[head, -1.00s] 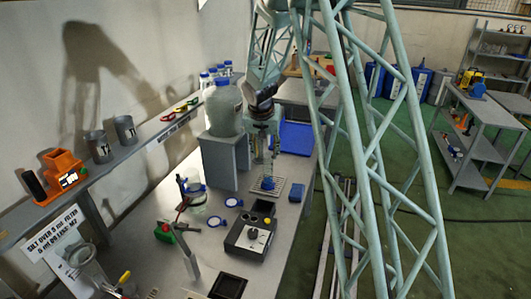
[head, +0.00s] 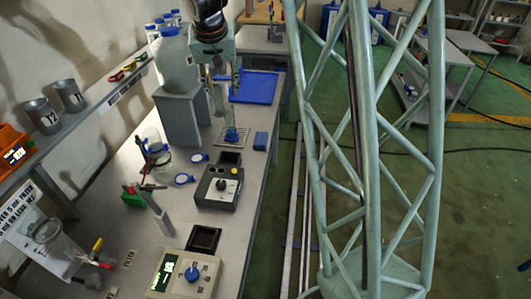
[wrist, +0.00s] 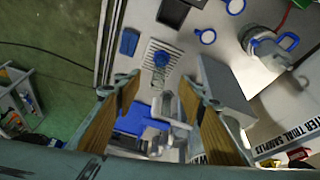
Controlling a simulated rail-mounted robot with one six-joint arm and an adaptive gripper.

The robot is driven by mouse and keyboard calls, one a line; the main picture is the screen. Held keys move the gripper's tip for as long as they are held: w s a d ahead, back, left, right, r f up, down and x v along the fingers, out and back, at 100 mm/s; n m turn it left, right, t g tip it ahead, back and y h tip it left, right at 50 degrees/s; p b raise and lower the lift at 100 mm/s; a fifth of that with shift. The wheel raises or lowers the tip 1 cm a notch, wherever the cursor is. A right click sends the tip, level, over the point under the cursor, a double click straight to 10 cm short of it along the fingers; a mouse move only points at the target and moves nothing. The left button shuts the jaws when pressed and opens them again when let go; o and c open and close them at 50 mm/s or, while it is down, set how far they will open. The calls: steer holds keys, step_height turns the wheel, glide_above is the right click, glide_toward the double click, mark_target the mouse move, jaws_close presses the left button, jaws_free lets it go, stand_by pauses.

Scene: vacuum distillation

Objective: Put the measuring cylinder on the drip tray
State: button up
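The measuring cylinder, clear with a blue base (head: 231,135), stands upright on the slotted drip tray (head: 221,143) in front of the large bottle. In the wrist view, its blue base (wrist: 160,59) is over the pale grate of the drip tray (wrist: 150,46). My gripper (head: 222,80) is above the base, around the upper part of the cylinder. In the wrist view, my gripper (wrist: 158,92) has its two tan-padded fingers wide apart, one on each side of the cylinder, with gaps visible. The clear tube is hard to make out there.
A large blue-capped bottle (head: 175,60) stands on a grey block (head: 180,117) left of the tray. A blue bin (head: 255,88) lies behind and a small blue block (head: 261,141) right of the tray. A black control box (head: 219,188) is in front. A lattice tower (head: 365,150) rises at right.

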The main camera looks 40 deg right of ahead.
steer(key=s+a+r+n, duration=0.1)
steer(key=s+a+r, duration=0.2)
steer(key=s+r, duration=0.3)
steer(key=s+a+r+n, duration=0.1)
steer(key=s+a+r, duration=0.2)
steer(key=s, duration=0.5)
steer(key=s+a+r, duration=0.3)
steer(key=s+r, duration=0.2)
steer(key=s, duration=0.3)
steer(key=s+a+n+y, duration=0.1)
steer(key=s+a, duration=0.3)
steer(key=s, duration=0.9)
steer(key=s+a+n+y, duration=0.1)
steer(key=s+a+n, duration=0.1)
steer(key=s, duration=1.1)
steer(key=shift+s+a+r+n, duration=0.25)
steer(key=shift+a+r+n, duration=0.2)
steer(key=shift+a, duration=0.45)
steer(key=shift+o, duration=0.5)
